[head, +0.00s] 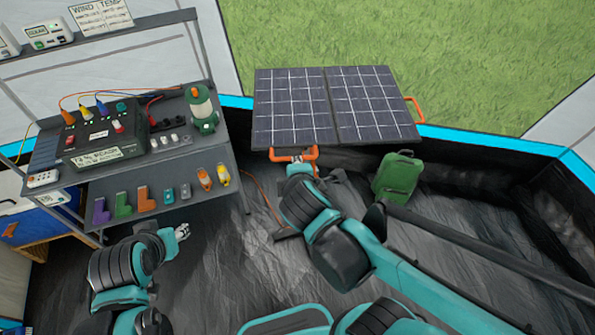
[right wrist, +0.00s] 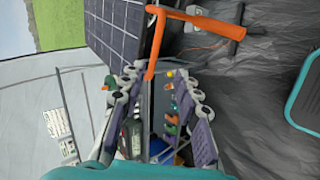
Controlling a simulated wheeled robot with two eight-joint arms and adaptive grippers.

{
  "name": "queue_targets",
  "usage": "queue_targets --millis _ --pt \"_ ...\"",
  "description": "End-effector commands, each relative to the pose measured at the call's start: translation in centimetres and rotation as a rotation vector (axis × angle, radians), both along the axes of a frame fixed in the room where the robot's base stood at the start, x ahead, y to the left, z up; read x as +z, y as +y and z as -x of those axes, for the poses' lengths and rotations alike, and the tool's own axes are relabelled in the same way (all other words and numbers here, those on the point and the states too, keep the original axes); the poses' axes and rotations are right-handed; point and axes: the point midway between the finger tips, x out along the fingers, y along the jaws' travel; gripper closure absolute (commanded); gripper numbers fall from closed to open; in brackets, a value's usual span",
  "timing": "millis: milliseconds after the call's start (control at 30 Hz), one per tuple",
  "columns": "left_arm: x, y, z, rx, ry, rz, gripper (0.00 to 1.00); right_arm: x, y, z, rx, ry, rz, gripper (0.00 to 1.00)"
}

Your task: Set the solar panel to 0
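The solar panel (head: 330,105) is two dark gridded panes side by side, tilted, at the tent's open side. An orange handle (head: 293,153) juts from its near edge, and another orange handle (head: 414,108) is at its right edge. The panel also shows in the right wrist view (right wrist: 118,22). There my right gripper (right wrist: 155,75) has its fingers spread, with the orange handle (right wrist: 152,45) at the gap between the tips. It does not look clamped. My left gripper (head: 181,232) is low, in front of the shelf; its fingers are too small to read.
A metal shelf (head: 165,190) at left holds a black power box (head: 95,140), a green lantern (head: 202,110) and several small coloured items. An orange cable runs along the dark floor (head: 225,255).

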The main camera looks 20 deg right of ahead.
Motion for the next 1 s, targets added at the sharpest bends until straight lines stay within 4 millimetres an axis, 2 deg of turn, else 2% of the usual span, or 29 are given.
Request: queue_targets --millis 233,767,867,1000 --pt "0.0 0.0 0.0 0.0 0.0 0.0 0.6 0.8 0.2 1.0 0.001 0.0 -0.001 0.68" --pt "0.0 0.0 0.0 0.0 0.0 0.0 0.6 0.8 0.2 1.0 -0.001 0.0 -0.001 0.68" --pt "-0.9 0.0 0.0 0.0 0.0 0.0 0.6 -0.3 -0.5 1.5 -0.067 0.008 -0.074 0.68" --pt "-4.1 0.0 0.0 0.0 0.0 0.0 0.6 -4.7 -2.9 3.7 -0.384 0.035 -0.42 0.68"
